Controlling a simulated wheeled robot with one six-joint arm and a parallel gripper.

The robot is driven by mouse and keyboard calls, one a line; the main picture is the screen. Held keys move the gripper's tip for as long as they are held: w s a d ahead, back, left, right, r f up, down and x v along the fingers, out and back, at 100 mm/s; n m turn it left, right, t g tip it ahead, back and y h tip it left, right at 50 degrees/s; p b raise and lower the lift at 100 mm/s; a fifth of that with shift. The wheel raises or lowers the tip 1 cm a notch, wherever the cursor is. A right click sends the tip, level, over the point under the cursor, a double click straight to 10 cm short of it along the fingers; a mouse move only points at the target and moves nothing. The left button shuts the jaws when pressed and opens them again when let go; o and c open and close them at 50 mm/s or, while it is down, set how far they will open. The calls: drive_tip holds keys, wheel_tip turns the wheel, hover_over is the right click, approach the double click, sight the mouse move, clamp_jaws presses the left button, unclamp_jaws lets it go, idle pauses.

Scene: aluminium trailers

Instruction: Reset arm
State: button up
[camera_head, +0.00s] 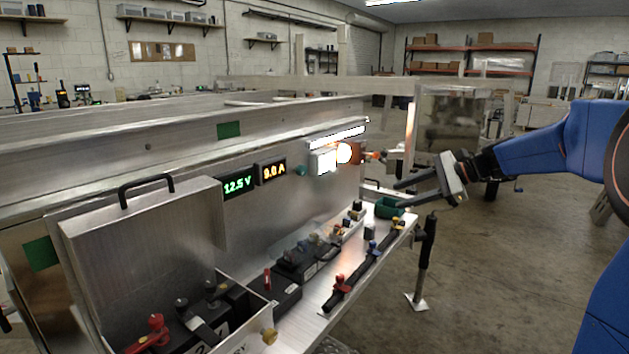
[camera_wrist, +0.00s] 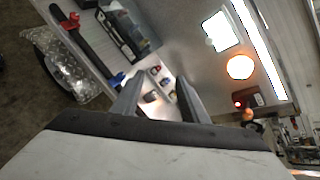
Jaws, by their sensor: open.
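My blue arm (camera_head: 545,150) reaches in from the right. My gripper (camera_head: 418,182) is held in the air near the far end of the trailer's shelf, its fingers pointing left toward the trailer wall. In the wrist view my gripper (camera_wrist: 160,92) shows two grey fingers spread apart with nothing held between them. Beyond the fingers are the shelf (camera_wrist: 88,52) and small coloured parts, apart from the fingers as far as I can tell.
A lit round lamp (camera_head: 344,153) shines near my gripper. An open box (camera_head: 140,240) stands at left. Floor (camera_head: 480,280) at right is clear.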

drive_tip(key=s+a+f+n+g+h, duration=0.1)
drive_tip(key=s+f+n+h, duration=0.25)
drive_tip(key=s, duration=0.85)
drive_tip(key=s+a+f+n+g+h, duration=0.1)
drive_tip(key=s+a+f+n+h, duration=0.2)
drive_tip(key=s, duration=0.8)
drive_tip(key=s+d+f+n+t+h, duration=0.1)
drive_tip(key=s+d+f+n, duration=0.3)
drive_tip(key=s, duration=0.4)
drive_tip(key=s+d+f+n+h, duration=0.3)
drive_tip(key=s+d+f+n, duration=0.1)
drive_tip(key=s, duration=0.4)
drive_tip(key=shift+s+f+n+t, duration=0.35)
drive_tip(key=shift+f+t, duration=0.05)
drive_tip(key=shift+f, duration=0.05)
